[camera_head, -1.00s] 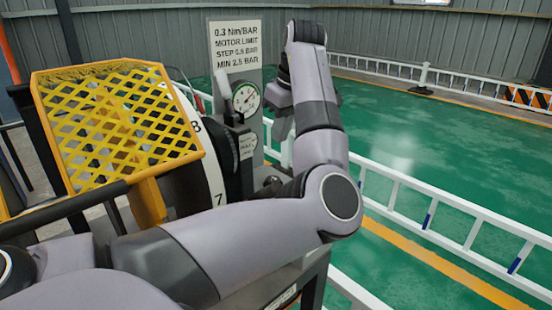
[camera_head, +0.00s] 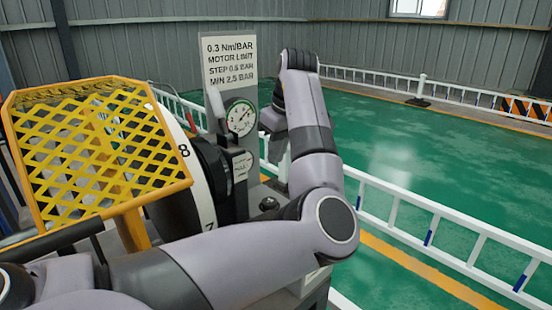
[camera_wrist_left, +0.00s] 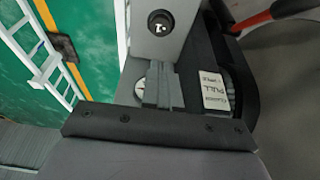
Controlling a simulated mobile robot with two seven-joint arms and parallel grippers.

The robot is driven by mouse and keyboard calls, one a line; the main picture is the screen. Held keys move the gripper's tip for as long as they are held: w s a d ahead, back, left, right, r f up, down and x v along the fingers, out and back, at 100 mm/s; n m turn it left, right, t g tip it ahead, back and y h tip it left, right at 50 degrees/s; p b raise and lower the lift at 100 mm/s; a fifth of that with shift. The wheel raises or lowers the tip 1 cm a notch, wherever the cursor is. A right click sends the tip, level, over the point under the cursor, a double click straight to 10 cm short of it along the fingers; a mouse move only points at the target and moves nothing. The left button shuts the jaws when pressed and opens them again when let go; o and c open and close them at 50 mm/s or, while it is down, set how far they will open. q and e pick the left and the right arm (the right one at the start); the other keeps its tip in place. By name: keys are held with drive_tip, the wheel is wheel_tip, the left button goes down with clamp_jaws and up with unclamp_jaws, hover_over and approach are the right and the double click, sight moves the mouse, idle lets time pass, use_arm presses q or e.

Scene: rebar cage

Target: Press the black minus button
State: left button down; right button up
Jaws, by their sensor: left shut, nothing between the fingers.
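A round black button (camera_wrist_left: 161,23) with a white mark like a T and a minus sits on a grey panel at the top of the left wrist view. In the head view a small black round part (camera_head: 268,203) sits on the grey housing, below the gauge. My left gripper (camera_wrist_left: 163,75) is shut and empty, its fingertips just short of the button in the picture and apart from it. In the head view the left gripper (camera_head: 273,120) hangs right of the gauge, its fingertips hard to make out. My right gripper is not in view.
A numbered wheel (camera_head: 190,165) and a yellow mesh guard (camera_head: 95,150) are at the left. White railings (camera_head: 440,210) cross the open green floor at the right.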

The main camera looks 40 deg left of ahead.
use_arm(q)
approach(268, 200)
drive_tip(key=x, duration=0.5)
drive_tip(key=shift+s+a, duration=0.1)
drive_tip(key=shift+a, duration=0.05)
drive_tip(key=shift+f, duration=0.75)
drive_tip(key=shift+a, duration=0.1)
